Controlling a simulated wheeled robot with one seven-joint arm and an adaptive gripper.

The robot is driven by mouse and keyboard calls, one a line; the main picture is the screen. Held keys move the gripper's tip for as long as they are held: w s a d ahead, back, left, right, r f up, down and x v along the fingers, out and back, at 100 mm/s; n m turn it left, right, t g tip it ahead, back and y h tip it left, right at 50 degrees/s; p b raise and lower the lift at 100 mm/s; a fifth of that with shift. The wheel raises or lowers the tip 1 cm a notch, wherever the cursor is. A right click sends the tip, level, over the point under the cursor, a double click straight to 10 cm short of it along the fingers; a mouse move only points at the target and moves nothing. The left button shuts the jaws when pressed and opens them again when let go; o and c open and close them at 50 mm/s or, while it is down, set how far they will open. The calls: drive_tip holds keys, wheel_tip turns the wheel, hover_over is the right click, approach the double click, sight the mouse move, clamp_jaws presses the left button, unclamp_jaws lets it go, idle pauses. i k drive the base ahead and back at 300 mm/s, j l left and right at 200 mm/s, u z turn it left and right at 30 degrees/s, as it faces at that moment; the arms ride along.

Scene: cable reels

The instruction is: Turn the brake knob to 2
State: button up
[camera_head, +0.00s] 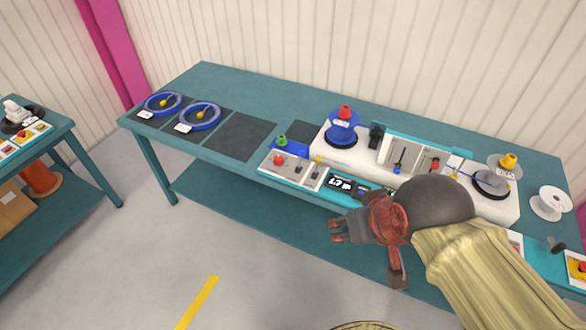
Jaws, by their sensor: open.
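My gripper (366,252) is open and empty. It hangs in front of the near edge of the teal table (225,95), over the floor, apart from everything on the bench. The white winding machine (350,147) carries a blue reel (342,128) with a red cap and, at right, a grey reel (492,182) with a yellow cap. No numbers are readable there, and I cannot tell which control is the brake knob. My forearm hides part of the machine's right front.
A control box (292,169) with a red button and small levers sits at the front edge, beside a dark display (341,184). Blue rings (199,116) lie on dark mats at left. A white spool (549,203) stands at far right. Another table (62,143) is at left.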

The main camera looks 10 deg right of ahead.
sight(278, 160)
drive_tip(key=i+j, duration=0.15)
drive_tip(key=i, duration=0.25)
drive_tip(key=i+j, duration=0.15)
drive_tip(key=i, duration=0.2)
drive_tip(key=i+j, duration=0.15)
drive_tip(key=i, duration=0.25)
drive_tip(key=l+z, duration=0.05)
